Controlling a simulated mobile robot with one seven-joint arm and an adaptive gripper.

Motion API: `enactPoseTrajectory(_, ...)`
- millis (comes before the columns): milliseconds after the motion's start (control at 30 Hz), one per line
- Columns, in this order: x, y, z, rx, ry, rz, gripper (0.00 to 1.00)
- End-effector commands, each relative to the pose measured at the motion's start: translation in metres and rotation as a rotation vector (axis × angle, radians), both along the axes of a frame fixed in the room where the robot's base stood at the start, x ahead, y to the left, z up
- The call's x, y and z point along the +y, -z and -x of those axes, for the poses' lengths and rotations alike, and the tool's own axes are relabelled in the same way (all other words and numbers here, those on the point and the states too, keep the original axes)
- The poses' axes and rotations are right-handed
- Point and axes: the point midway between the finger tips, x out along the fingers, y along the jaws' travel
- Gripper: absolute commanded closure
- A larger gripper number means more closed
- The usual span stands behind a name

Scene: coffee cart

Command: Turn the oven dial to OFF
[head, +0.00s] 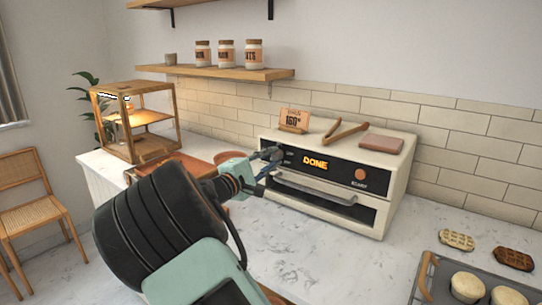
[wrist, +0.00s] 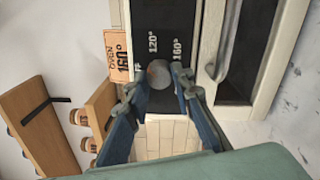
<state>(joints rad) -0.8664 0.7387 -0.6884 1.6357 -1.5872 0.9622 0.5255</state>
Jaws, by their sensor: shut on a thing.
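The cream oven (head: 375,205) stands on the counter against the tiled wall, its black front panel lit with an orange DONE. The round grey oven dial (wrist: 158,73) sits between my fingertips in the wrist view. My gripper (wrist: 158,82) is shut on it, one finger on each side. Labels 120° and 160° show beside the dial, and part of the OFF label (wrist: 137,68) shows by the left finger. The dial's pointer cannot be made out. In the head view my gripper (head: 270,160) is at the panel's left end and hides the dial.
The oven's door handle (head: 315,188) runs below the panel, with a round copper button (head: 360,174) at right. A tray (head: 430,282) holds buns at front right. A glass-sided case (head: 135,130) stands left.

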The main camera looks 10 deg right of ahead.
Motion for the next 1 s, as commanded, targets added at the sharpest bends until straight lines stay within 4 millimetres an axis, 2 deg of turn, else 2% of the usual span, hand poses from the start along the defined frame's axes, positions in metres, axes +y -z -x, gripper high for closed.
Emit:
enactPoseTrajectory(600,-0.0007,-0.0007,0.0013,0.384,0.0,0.381,1.0)
enactPoseTrajectory(1000,-0.0012,0.0012,0.0015,0.499,0.0,0.497,1.0)
